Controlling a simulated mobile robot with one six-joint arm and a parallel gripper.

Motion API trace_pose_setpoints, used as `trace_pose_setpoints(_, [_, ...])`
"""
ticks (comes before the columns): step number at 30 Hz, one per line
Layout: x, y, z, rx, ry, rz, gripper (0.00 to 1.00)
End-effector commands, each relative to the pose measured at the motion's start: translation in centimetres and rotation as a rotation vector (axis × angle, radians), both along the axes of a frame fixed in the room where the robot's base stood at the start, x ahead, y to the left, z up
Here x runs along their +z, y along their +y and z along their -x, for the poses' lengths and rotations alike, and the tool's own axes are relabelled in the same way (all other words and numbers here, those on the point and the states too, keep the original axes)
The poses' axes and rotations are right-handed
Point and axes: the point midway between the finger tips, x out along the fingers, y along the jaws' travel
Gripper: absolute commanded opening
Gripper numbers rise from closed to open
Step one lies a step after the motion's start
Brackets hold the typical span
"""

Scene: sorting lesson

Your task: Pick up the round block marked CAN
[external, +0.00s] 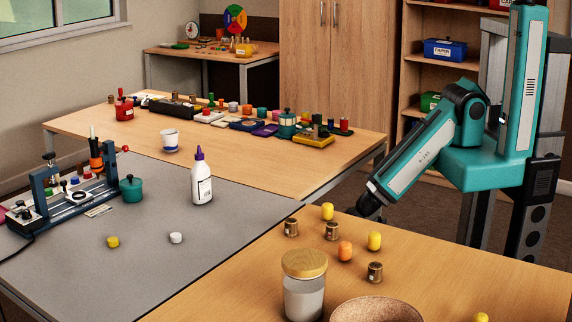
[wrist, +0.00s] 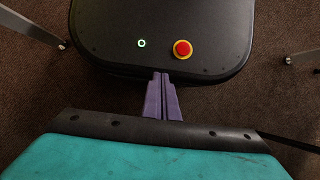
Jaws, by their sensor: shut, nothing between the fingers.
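Several small round blocks stand on the near wooden table (external: 480,265). Three are brown and metallic with small pale labels: one at the left (external: 291,228), one in the middle (external: 331,232) and one nearer the front (external: 375,272). Others are yellow (external: 374,241) or orange (external: 345,251). The lettering is too small to read, so I cannot tell which is marked CAN. My gripper (wrist: 162,76) shows two purple fingers shut together, empty, over my own dark base. In the external view my wrist is folded low beyond the table's far edge; the fingertips are hidden there.
A glass jar with a wooden lid (external: 304,285) and a speckled bowl (external: 376,312) stand at the table's front. A grey table (external: 150,265) on the left holds a glue bottle (external: 201,180). Metal legs (wrist: 35,25) flank my base above dark carpet.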

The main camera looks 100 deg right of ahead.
Motion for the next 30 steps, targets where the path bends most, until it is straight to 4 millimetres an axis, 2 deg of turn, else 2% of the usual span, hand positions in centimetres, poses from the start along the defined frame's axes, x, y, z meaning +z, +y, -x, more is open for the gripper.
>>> trace_pose_setpoints(9, [0.0, 0.0, 0.0, 0.0, 0.0, 0.0, 0.02])
trace_pose_setpoints(15, [0.0, 0.0, 0.0, 0.0, 0.0, 0.0, 0.35])
trace_pose_setpoints(18, [0.0, 0.0, 0.0, 0.0, 0.0, 0.0, 0.48])
trace_pose_setpoints(26, [0.05, 0.0, -0.03, 0.001, 0.0, 0.0, 0.48])
trace_pose_setpoints(30, [0.93, -0.06, -0.51, 0.029, -0.006, 0.011, 0.48])
